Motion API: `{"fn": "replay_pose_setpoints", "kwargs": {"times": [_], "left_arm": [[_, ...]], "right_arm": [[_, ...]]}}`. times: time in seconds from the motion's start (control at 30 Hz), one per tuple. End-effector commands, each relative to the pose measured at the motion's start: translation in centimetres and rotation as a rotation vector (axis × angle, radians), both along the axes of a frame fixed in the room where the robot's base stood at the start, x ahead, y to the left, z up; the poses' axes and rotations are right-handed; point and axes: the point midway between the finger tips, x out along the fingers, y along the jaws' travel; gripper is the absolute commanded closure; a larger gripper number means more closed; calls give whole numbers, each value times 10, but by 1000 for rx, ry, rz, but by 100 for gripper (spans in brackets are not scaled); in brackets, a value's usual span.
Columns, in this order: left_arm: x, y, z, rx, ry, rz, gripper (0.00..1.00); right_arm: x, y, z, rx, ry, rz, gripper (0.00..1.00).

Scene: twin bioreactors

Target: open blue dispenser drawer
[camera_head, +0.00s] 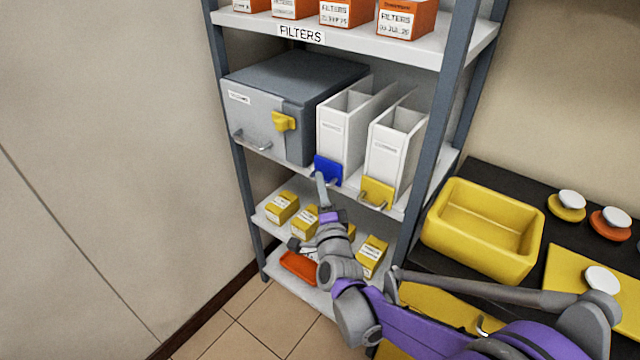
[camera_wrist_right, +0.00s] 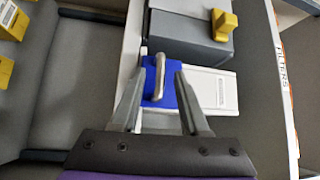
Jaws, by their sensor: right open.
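The blue dispenser drawer (camera_head: 327,166) is at the foot of the left white dispenser (camera_head: 340,128), on the middle shelf. In the right wrist view the blue drawer front (camera_wrist_right: 170,98) carries a metal handle (camera_wrist_right: 159,75). My right gripper (camera_head: 321,180) is open in front of the blue drawer, partly hidden by its own arm. In the right wrist view its fingers (camera_wrist_right: 160,76) lie on either side of the handle. I cannot tell whether they touch it. The drawer appears closed. My left gripper is not in view.
A yellow dispenser drawer (camera_head: 377,192) is just right of the blue one. A grey box (camera_head: 290,90) with a yellow latch stands to the left. Yellow boxes (camera_head: 282,207) sit on the shelf below. A yellow tray (camera_head: 485,228) is on the dark table at right.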

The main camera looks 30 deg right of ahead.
Motion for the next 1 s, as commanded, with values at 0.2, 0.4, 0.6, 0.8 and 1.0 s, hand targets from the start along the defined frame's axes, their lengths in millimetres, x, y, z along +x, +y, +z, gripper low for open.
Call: {"fn": "replay_pose_setpoints", "kwargs": {"times": [0.2,0.4,0.6,0.8,1.0], "left_arm": [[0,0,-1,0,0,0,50],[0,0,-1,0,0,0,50],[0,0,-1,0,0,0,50],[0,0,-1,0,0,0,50],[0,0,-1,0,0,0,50]], "right_arm": [[16,-7,2,-2,1,0,55],[17,-7,2,-1,0,0,55],[17,-7,2,-2,1,0,77],[17,-7,2,-2,1,0,100],[17,-7,2,-2,1,0,100]]}}
